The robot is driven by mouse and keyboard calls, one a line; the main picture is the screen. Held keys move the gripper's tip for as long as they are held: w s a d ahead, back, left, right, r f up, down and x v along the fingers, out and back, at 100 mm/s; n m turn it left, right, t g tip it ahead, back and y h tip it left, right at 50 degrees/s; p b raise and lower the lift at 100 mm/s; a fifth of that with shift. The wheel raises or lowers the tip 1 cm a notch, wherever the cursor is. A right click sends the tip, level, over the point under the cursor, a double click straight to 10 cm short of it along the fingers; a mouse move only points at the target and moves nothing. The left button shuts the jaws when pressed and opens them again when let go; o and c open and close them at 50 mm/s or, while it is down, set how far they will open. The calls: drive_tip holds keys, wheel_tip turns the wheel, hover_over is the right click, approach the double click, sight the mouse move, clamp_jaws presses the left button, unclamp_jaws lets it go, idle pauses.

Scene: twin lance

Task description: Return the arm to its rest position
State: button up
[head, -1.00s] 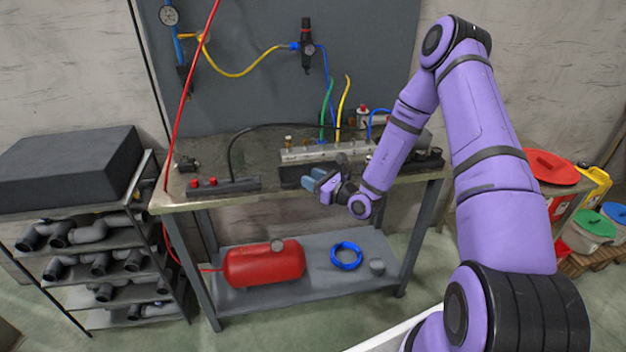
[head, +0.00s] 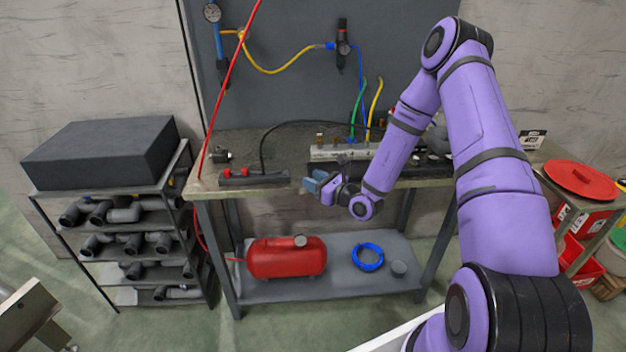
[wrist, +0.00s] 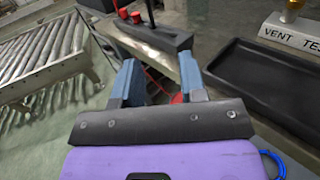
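My purple arm (head: 495,150) reaches up from the lower right and bends down toward the workbench (head: 270,187). My gripper (head: 313,183) is in front of the bench's front edge, near bench-top height. In the wrist view, its two blue fingers (wrist: 158,85) stand apart with a clear gap and nothing between them, so it is open and empty. Floor and a bit of red show beyond the gap.
A black block with red buttons (head: 253,177), a black tray (wrist: 270,85) and a metal manifold (head: 340,151) are on the bench. A red tank (head: 287,258) and blue coil (head: 367,257) lie on its lower shelf. A pipe rack (head: 130,215) stands left; a roller conveyor (wrist: 45,55) shows in the wrist view.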

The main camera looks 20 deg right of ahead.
drive_tip(key=s+a+r+n+g+y, duration=0.3)
drive_tip(key=s+a+r+n+g, duration=0.15)
drive_tip(key=r+n, duration=0.35)
drive_tip(key=s+a+r+n+g+y, duration=0.4)
drive_tip(key=a+r+n+g, duration=0.15)
drive_tip(key=r, duration=0.45)
drive_tip(key=s+a+r+n+g+h, duration=0.1)
drive_tip(key=s+r+n+g+h, duration=0.1)
drive_tip(key=s+r+n+g, duration=0.3)
drive_tip(key=s+r+n+g+h, duration=0.1)
drive_tip(key=s+r+n+h, duration=0.25)
drive_tip(key=s, duration=0.35)
drive_tip(key=s+d+r+n+t+h, duration=0.2)
drive_tip(key=s+d+r+n+h, duration=0.2)
drive_tip(key=s, duration=0.4)
drive_tip(key=s+d+r+n+t+h, duration=0.3)
drive_tip(key=s+d+r+n+h, duration=0.1)
drive_tip(key=s, duration=0.5)
drive_tip(key=d+r+h, duration=0.1)
drive_tip(key=d+h, duration=0.1)
drive_tip(key=d, duration=0.1)
drive_tip(key=shift+s+r, duration=0.15)
drive_tip(key=shift+r, duration=0.1)
